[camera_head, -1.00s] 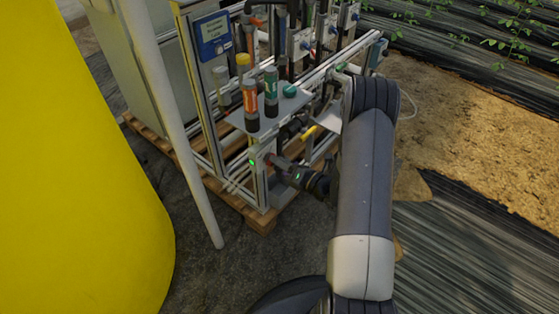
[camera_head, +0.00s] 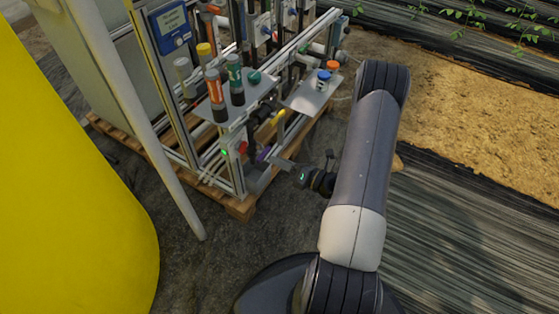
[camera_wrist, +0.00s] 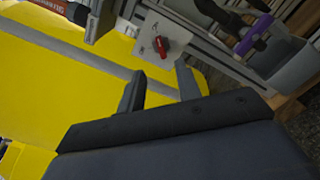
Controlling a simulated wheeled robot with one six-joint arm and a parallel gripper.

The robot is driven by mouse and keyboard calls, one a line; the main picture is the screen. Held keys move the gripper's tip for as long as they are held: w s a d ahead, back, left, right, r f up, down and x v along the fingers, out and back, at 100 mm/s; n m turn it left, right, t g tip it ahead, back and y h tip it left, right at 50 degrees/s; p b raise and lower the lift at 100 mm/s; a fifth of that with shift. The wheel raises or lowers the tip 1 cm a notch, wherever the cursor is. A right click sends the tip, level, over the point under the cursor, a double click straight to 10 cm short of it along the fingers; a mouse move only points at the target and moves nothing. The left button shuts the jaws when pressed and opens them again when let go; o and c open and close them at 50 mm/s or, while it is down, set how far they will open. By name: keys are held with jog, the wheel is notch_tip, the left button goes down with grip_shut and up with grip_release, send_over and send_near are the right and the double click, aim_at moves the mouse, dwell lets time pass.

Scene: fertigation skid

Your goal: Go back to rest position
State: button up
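My gripper (camera_head: 280,163) is in front of the skid's near lower corner in the head view. In the wrist view its two dark fingers (camera_wrist: 160,80) stand apart, with nothing seen between them. A red rotary switch (camera_wrist: 165,46) on a light grey plate (camera_wrist: 150,29) lies just beyond the fingers, and a gap seems to separate them. The red switch also shows in the head view (camera_head: 242,147), beside a small green light (camera_head: 225,153). My arm reaches across the right of the head view.
The skid frame stands on a wooden pallet (camera_head: 238,209). A shelf holds orange-labelled (camera_head: 215,90) and green-labelled (camera_head: 234,75) bottles. Another plate (camera_head: 300,98) carries orange and blue-capped items. A white pole (camera_head: 125,95) and large yellow tank (camera_head: 70,180) stand left. Ground at right is open.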

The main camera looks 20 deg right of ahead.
jog(key=b+x, duration=0.2)
jog(key=x, duration=0.9)
dwell(0.3)
